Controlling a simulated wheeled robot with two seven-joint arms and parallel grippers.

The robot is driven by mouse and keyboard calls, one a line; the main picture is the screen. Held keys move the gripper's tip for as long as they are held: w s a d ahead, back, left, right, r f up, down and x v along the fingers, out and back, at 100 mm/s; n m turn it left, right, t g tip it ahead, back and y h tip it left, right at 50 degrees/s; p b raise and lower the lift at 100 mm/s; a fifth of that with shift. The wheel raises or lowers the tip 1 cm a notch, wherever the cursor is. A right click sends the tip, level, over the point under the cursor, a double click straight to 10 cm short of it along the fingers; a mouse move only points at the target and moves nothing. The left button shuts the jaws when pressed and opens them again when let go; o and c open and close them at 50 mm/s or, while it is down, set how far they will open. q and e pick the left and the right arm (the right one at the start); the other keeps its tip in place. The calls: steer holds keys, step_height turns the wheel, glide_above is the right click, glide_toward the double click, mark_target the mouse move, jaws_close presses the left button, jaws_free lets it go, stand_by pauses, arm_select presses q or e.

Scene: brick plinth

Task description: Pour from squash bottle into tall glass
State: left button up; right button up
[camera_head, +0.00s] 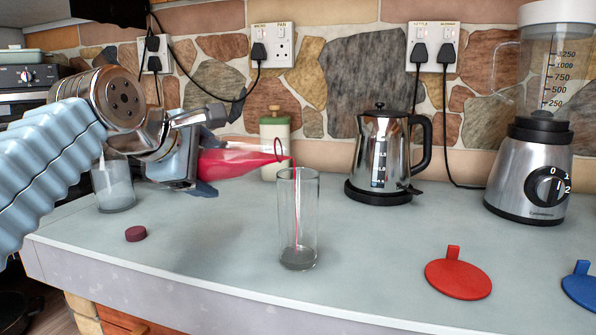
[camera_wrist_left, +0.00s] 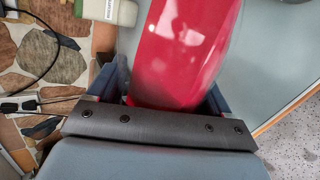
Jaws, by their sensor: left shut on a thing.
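The red squash bottle (camera_head: 232,161) is tilted almost level in my left gripper (camera_head: 195,150), its mouth to the right above the tall glass. A thin red stream runs from the mouth down into the tall glass (camera_head: 298,225), which stands upright on the counter. The bottom of the glass looks greyish, and I cannot tell how much liquid is in it. In the left wrist view the bottle (camera_wrist_left: 185,50) lies between the fingers of my left gripper (camera_wrist_left: 160,95). My right gripper is not in view.
A dark red cap (camera_head: 136,234) lies on the counter (camera_head: 200,260). A shorter glass (camera_head: 114,188) stands at left, a green-lidded jar (camera_head: 274,135) behind. A kettle (camera_head: 381,150), blender (camera_head: 538,165), red disc (camera_head: 458,278) and blue disc (camera_head: 582,287) are to the right.

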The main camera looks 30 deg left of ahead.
arm_select(q)
steer(key=shift+r+m+y+p, duration=0.3)
steer(key=shift+r+p, duration=0.25)
steer(key=shift+r, duration=0.1)
stand_by(1.4)
